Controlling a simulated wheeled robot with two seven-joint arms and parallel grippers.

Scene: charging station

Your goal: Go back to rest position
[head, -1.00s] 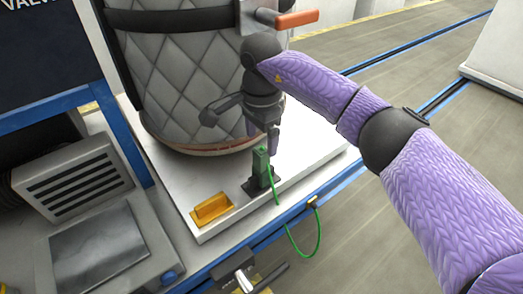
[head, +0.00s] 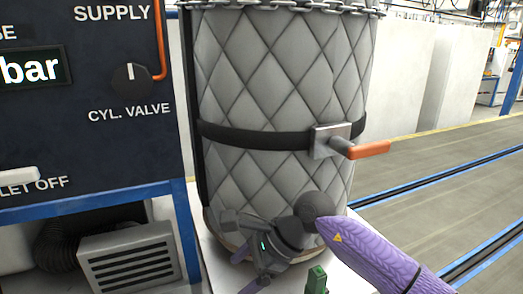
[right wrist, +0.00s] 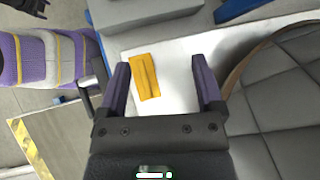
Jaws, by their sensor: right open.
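My right arm comes in from the right in the head view. Its gripper (head: 258,282) is low in front of the quilted grey cylinder (head: 280,90), with its fingers partly cut off by the bottom edge. In the right wrist view the gripper (right wrist: 160,68) has its two purple fingers wide apart with nothing held. A yellow block (right wrist: 146,76) lies on the white surface beyond, seen between the fingers. My left gripper cannot be made out in either view.
A green upright piece (head: 317,280) stands just right of the gripper. An orange-handled lever (head: 368,149) sticks out from the cylinder's strap. A dark valve panel (head: 90,120) and a vented grey box (head: 130,262) are at left. Open floor (head: 440,185) lies to the right.

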